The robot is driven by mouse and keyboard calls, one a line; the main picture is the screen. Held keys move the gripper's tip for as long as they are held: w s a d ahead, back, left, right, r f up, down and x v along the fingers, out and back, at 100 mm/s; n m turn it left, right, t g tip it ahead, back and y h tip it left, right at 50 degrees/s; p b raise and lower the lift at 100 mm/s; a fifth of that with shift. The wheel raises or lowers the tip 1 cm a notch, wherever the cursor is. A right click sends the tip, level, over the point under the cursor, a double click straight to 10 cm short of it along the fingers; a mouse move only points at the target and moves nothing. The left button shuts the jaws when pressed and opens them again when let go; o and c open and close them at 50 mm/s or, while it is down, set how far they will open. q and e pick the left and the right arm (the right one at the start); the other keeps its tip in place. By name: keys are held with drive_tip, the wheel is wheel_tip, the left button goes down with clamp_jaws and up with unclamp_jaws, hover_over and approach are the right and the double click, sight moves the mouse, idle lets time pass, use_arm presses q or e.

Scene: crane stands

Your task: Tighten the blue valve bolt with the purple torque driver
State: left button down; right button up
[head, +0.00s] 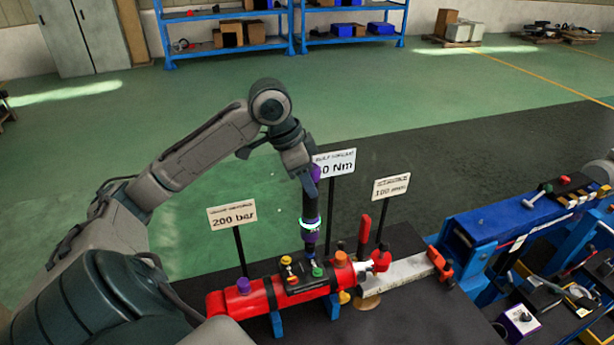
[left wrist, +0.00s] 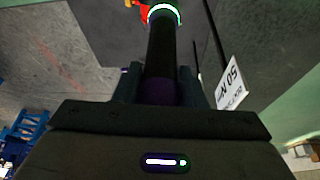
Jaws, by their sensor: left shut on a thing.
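The purple torque driver (head: 309,207) stands nearly upright in the head view, dark in the middle with purple parts and a glowing white-green ring. My left gripper (head: 307,182) is shut on its upper part. In the left wrist view the driver (left wrist: 160,65) runs away between the fingers, its ring lit. The driver's lower end is just above or at the back side of the red cylinder (head: 262,297). The blue valve bolt is not clearly visible; the driver's tip area hides it or is too small to tell. My right gripper is not in view.
A torque sign (head: 334,163) ending in "0 Nm" stands close behind the driver. A "200 bar" sign (head: 232,214) and another sign (head: 391,186) flank it. Coloured knobs, including a purple one (head: 243,286), top the cylinder.

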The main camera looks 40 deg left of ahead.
use_arm(q)
drive_tip(key=shift+f+b, duration=0.35)
drive_tip(key=shift+f, duration=0.5)
idle(0.6)
drive_tip(key=shift+f+p, duration=0.15)
drive_tip(key=shift+p, duration=1.35)
idle(4.0)
